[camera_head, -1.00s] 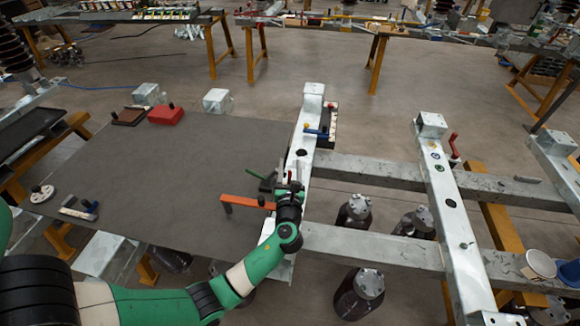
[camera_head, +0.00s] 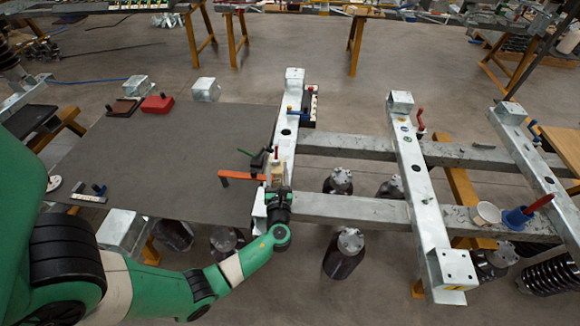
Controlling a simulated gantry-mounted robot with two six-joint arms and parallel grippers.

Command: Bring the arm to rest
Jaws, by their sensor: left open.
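My left arm (camera_head: 155,290), green with black and pale bands, reaches in from the left and bends up at its wrist. My left gripper (camera_head: 278,184) is open at the near part of the left galvanized beam (camera_head: 287,130), by the inner end of an orange bar (camera_head: 238,177). A small tan piece (camera_head: 278,172) shows by its fingertips; I cannot tell whether they touch it. A red-handled clamp (camera_head: 276,153) stands just beyond. The gripper partly hides the beam there. My right gripper is not in view.
A dark flat sheet (camera_head: 160,160) lies left of the beam, with a red block (camera_head: 157,104) at its far edge. Steel crossbeams (camera_head: 345,147) run right, with dark insulators (camera_head: 345,252) below. A blue clamp with a red handle (camera_head: 520,217) is at right. Open floor lies beyond.

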